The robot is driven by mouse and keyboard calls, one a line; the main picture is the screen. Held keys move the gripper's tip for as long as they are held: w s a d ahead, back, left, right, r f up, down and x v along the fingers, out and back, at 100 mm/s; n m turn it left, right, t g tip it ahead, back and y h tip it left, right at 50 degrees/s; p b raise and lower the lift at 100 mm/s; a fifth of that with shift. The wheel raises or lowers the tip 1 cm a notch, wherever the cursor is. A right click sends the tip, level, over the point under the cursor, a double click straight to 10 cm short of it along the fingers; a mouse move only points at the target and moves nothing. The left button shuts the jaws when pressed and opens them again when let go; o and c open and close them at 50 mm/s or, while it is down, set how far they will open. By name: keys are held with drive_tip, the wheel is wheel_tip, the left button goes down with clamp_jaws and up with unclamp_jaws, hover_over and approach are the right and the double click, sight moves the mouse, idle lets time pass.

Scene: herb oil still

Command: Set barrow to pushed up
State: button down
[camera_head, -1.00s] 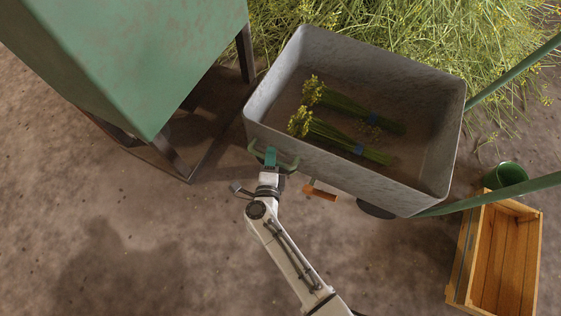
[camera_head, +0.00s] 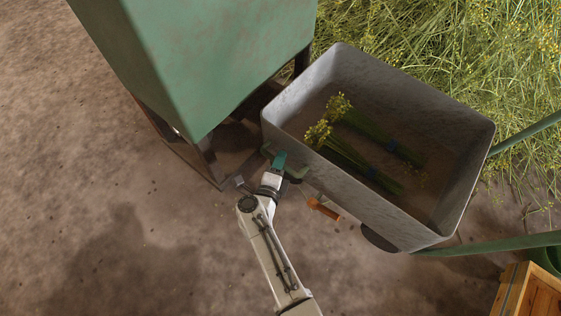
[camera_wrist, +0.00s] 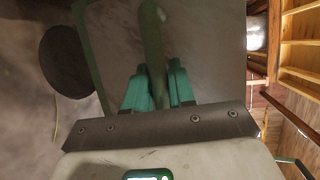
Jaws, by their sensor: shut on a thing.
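The barrow (camera_head: 375,195) is a grey tub with green shafts (camera_head: 528,132) running off to the right. Its left corner sits close to the green still body (camera_head: 215,65), and a gap to the still's dark legs cannot be judged exactly. My gripper (camera_head: 279,160) is at the barrow's near side, by its left corner. In the wrist view the teal fingers (camera_wrist: 158,88) are shut on a green bar handle (camera_wrist: 152,35) of the barrow.
Bundles of yellow-flowered herbs (camera_head: 350,150) lie in the tub. An orange grip (camera_head: 323,209) sticks out below its near side. A wooden crate (camera_head: 528,290) and a green bucket (camera_head: 548,260) are at lower right. Cut herbs (camera_head: 440,40) cover the ground behind. Bare ground lies at left.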

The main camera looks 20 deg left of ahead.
drive_tip(key=shift+a, duration=0.25)
drive_tip(key=c, duration=1.1)
unclamp_jaws()
drive_tip(key=shift+a, duration=0.1)
drive_tip(key=shift+o, duration=0.2)
drive_tip(key=shift+s+r+p, duration=0.15)
drive_tip(key=shift+s+p, duration=0.15)
drive_tip(key=s+r+p, duration=0.1)
drive_tip(key=s+p, duration=0.4)
drive_tip(key=s, duration=0.5)
drive_tip(key=shift+d+r, duration=0.35)
